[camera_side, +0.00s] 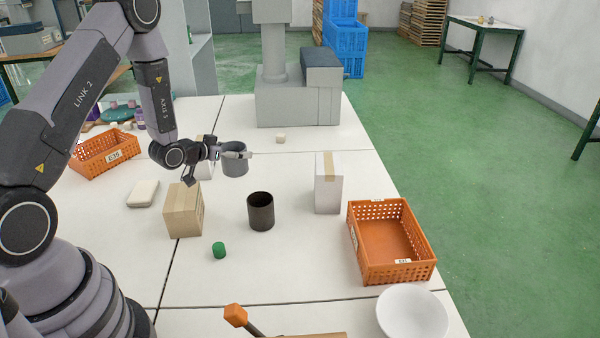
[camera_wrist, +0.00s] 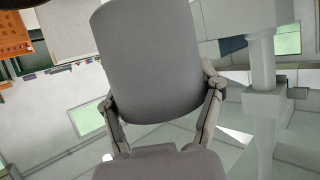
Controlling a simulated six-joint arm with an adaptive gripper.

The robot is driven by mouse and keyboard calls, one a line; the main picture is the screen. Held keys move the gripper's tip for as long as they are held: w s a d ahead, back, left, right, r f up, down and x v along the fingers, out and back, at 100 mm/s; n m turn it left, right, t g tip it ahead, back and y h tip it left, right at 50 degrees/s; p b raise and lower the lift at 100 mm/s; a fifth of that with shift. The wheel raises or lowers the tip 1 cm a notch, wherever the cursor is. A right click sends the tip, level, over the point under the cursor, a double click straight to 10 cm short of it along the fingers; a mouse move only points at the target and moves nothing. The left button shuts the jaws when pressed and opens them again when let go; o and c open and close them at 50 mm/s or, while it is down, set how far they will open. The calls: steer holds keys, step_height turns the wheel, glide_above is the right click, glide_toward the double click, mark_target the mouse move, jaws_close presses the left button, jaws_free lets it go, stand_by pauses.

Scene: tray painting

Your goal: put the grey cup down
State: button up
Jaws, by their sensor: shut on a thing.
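The grey cup (camera_side: 236,164) is in my gripper (camera_side: 246,154) above the white table in the side view. In the wrist view the grey cup (camera_wrist: 150,62) fills the upper middle, with one finger of my gripper (camera_wrist: 162,112) on each side of it. The gripper is shut on the cup. The cup looks upright in the side view. Its exact height above the table is hard to tell. The cup's inside is mostly hidden.
An orange crate (camera_side: 428,266) and a white bowl (camera_side: 412,314) are at right. Another orange crate (camera_side: 106,154) is at left. Bare table (camera_side: 310,135) lies behind the white box.

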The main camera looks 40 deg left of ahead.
steer(key=s+d+m+g+h, duration=0.5)
steer(key=s+d+m+h, duration=0.55)
steer(key=d, duration=0.55)
steer(key=s+d+m+g+h, duration=0.1)
steer(key=s+d+m+g, duration=0.1)
steer(key=s+m+g, duration=0.6)
steer(key=s+d+m+g+h, duration=0.15)
steer(key=s+m+g, duration=0.35)
steer(key=s, duration=0.6)
steer(key=shift+n+g, duration=0.3)
steer(key=shift+n, duration=0.25)
steer(key=w+d+f, duration=0.1)
steer(key=w+f, duration=0.2)
steer(key=w, duration=0.1)
steer(key=w+d+f, duration=0.2)
steer(key=w+f, duration=0.1)
steer(key=w, duration=0.1)
steer(key=w+d+f, duration=0.2)
steer(key=w, duration=0.3)
steer(key=shift+f, duration=0.4)
steer(key=shift+f+y, duration=0.3)
steer(key=shift+f, duration=1.4)
